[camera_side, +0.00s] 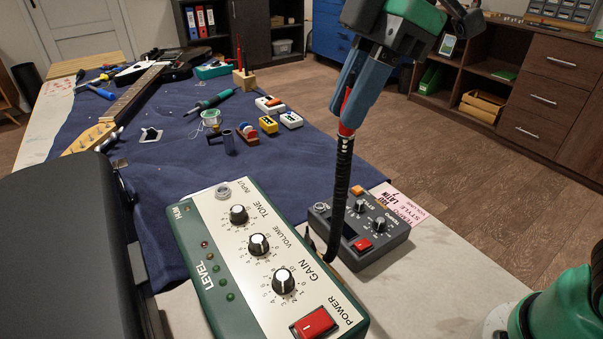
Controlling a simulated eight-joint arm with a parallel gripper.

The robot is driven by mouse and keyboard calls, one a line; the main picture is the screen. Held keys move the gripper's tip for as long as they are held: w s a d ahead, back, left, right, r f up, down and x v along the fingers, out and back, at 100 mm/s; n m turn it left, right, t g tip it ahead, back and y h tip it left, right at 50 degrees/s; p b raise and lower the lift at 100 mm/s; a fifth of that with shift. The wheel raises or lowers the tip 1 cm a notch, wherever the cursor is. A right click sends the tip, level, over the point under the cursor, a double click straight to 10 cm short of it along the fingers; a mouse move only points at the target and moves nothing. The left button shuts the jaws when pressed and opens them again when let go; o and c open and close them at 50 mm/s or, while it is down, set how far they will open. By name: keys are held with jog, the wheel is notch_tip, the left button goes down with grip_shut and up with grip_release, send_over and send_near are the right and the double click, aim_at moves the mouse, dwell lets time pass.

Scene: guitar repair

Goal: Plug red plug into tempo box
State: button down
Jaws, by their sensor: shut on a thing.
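My gripper (352,108) is at the upper middle, pointing down, with its blue fingers shut on the red plug (345,130). Only small red parts of the plug show at and between the fingertips. A thick black cable (341,185) hangs from the plug and runs down in front of the tempo box, ending out of sight by the green box. The tempo box (396,240) is dark grey, with knobs, a red switch, an orange button and a silver round socket (320,207) at its far left corner. The plug is above and apart from the box.
A green and cream amplifier box (212,240) with knobs stands at front left of the tempo box. A black case (70,260) fills the lower left. A blue cloth (170,175) holds a guitar, a soldering iron and small parts. A green object (560,310) is at lower right.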

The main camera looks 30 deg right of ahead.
jog(key=shift+w, duration=0.1)
jog(key=shift+w+d+f, duration=1.05)
jog(key=shift+w+f, duration=0.8)
jog(key=shift+f, duration=1.25)
jog(key=shift+w+d+f, duration=1)
jog(key=shift+w+f, duration=0.8)
jog(key=shift+f, duration=1.35)
jog(key=shift+w+d+f, duration=1.05)
jog(key=shift+w+f, duration=0.8)
jog(key=shift+f, duration=1.25)
jog(key=shift+f, duration=1.45)
jog(key=shift+c, duration=1.1)
grip_release()
